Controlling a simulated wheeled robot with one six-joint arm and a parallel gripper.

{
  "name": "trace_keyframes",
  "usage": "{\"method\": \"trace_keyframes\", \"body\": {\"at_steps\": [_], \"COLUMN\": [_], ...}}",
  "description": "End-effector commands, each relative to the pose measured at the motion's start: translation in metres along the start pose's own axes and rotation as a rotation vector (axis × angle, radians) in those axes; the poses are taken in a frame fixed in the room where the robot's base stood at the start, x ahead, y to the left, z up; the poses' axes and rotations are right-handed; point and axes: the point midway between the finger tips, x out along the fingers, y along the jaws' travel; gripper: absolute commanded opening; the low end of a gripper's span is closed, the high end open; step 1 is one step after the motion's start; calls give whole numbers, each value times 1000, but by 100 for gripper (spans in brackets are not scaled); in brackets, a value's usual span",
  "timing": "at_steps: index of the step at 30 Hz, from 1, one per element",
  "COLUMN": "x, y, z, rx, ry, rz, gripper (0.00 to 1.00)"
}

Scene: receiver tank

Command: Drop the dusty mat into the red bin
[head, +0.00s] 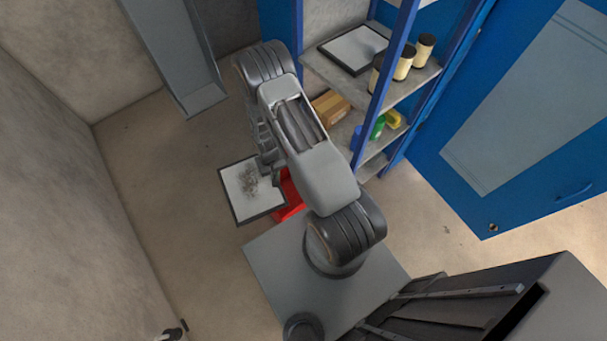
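The dusty mat (243,202) is a pale square panel with a dark border and a brown-grey smudge of dirt. It shows left of my arm in the head view, and its right edge overlaps the red bin (291,196). The bin is mostly hidden behind the mat and my arm; only a red strip shows. My gripper (268,167) is at the mat's upper right edge and looks shut on it, with the fingertips small and partly hidden. The mat seems to be held above the floor, partly over the bin.
A blue-framed shelf rack holds a clean framed panel (353,49), cream cylinders (404,62), a cardboard box (331,106) and a green item (378,127). A blue door (470,120) stands open at right. A grey duct (172,50) is upper left. Floor left of the mat is clear.

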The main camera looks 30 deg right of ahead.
Motion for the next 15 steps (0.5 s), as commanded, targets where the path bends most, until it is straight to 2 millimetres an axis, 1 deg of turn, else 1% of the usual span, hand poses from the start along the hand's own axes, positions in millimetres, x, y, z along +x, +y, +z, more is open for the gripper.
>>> {"method": "trace_keyframes", "body": {"at_steps": [1,6,15], "x": [25,66,131], "y": [5,27,67], "z": [-6,-23,-44], "rx": [57,322,799], "ry": [3,11,14], "rz": [-6,-38,-107], "gripper": [0,0,0]}}
